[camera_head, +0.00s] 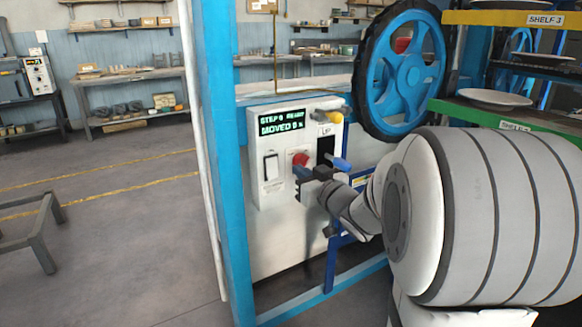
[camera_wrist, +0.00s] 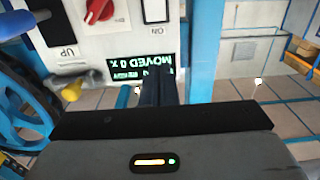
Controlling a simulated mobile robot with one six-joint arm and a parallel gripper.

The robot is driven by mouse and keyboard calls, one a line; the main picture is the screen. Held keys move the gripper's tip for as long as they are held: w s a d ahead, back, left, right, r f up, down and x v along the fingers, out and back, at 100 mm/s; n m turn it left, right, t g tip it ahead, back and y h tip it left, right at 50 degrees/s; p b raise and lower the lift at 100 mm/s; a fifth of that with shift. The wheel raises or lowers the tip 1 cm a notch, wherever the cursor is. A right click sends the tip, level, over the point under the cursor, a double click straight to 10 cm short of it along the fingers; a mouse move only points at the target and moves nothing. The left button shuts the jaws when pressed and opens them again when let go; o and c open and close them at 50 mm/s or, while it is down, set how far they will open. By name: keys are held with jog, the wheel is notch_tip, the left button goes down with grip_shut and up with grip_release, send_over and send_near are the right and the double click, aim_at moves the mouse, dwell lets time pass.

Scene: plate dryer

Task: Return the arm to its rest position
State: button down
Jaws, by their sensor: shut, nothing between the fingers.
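My arm (camera_head: 460,215) reaches from the right to the front of a white control box (camera_head: 285,220). My gripper (camera_head: 303,173) is close to the box's face, just below the red knob (camera_head: 300,158); I cannot tell whether it touches. In the wrist view the dark fingers (camera_wrist: 157,90) are together, with nothing between them. They overlap the green-lit display (camera_wrist: 140,68), which reads "MOVED 0 %" upside down. The red knob (camera_wrist: 98,11) and white switch (camera_wrist: 155,8) also show there.
A blue-handled lever (camera_head: 340,163) and a yellow handle (camera_head: 327,115) stick out beside my gripper. A blue post (camera_head: 222,150) stands left of the box. A blue wheel (camera_head: 408,70) and shelves with plates (camera_head: 495,97) are at right.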

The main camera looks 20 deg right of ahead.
jog(key=shift+s+d, duration=0.1)
jog(key=shift+s, duration=0.35)
jog(key=shift+r, duration=0.15)
jog(key=s+a+r+m+g+h+p, duration=0.1)
jog(key=s+a+g+p, duration=0.3)
jog(key=s, duration=0.9)
jog(key=s+a+m+g+h+p, duration=0.1)
jog(key=s+a+g+h+p, duration=0.2)
jog(key=s+g+p, duration=0.8)
jog(key=s+a, duration=0.1)
jog(key=s, duration=0.1)
jog(key=shift+s+a+r+m+p, duration=0.2)
jog(key=shift+s+r+m+p, duration=0.1)
jog(key=shift+r+m+p, duration=0.1)
